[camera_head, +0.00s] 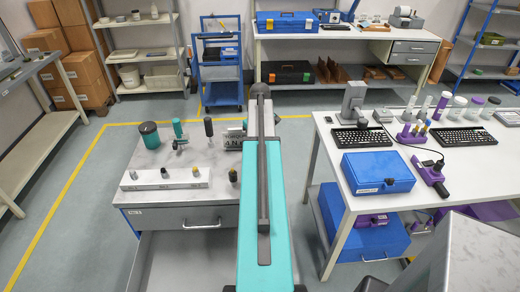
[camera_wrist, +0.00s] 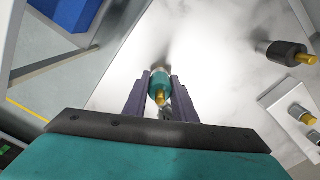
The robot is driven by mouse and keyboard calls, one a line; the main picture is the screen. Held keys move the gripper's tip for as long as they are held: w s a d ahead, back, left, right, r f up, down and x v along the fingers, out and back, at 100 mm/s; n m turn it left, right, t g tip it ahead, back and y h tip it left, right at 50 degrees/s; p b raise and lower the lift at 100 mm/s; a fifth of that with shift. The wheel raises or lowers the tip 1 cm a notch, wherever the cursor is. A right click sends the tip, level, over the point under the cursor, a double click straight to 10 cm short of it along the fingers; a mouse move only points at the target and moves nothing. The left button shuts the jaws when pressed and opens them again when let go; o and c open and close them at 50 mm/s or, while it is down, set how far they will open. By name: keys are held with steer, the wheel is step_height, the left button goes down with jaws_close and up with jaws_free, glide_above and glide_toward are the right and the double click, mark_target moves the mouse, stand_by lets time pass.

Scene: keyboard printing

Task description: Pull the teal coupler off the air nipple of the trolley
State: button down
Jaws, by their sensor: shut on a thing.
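In the wrist view my gripper (camera_wrist: 158,82) is shut on the teal coupler (camera_wrist: 158,88), one finger on each side of it. The coupler has a brass tip facing the camera. A pale metal part (camera_wrist: 160,68) shows just beyond it; I cannot tell whether the coupler is still seated on the nipple. The trolley (camera_head: 180,217) has a pale marbled top and a grey drawer front in the head view. My teal arm covers its right side there, and my gripper is hidden.
A white rail (camera_head: 138,182) with several small fittings lies along the trolley's front. A dark-lidded teal jar (camera_head: 149,137) and upright tools stand behind it. In the wrist view a black fitting with a brass tip (camera_wrist: 287,53) is to the right. A white table (camera_head: 340,195) stands right.

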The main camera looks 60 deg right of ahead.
steer(key=shift+r, duration=0.25)
steer(key=shift+r+p, duration=1.1)
steer(key=shift+r, duration=0.55)
steer(key=shift+r+p, duration=1.25)
steer(key=shift+r, duration=0.75)
steer(key=shift+s, duration=0.1)
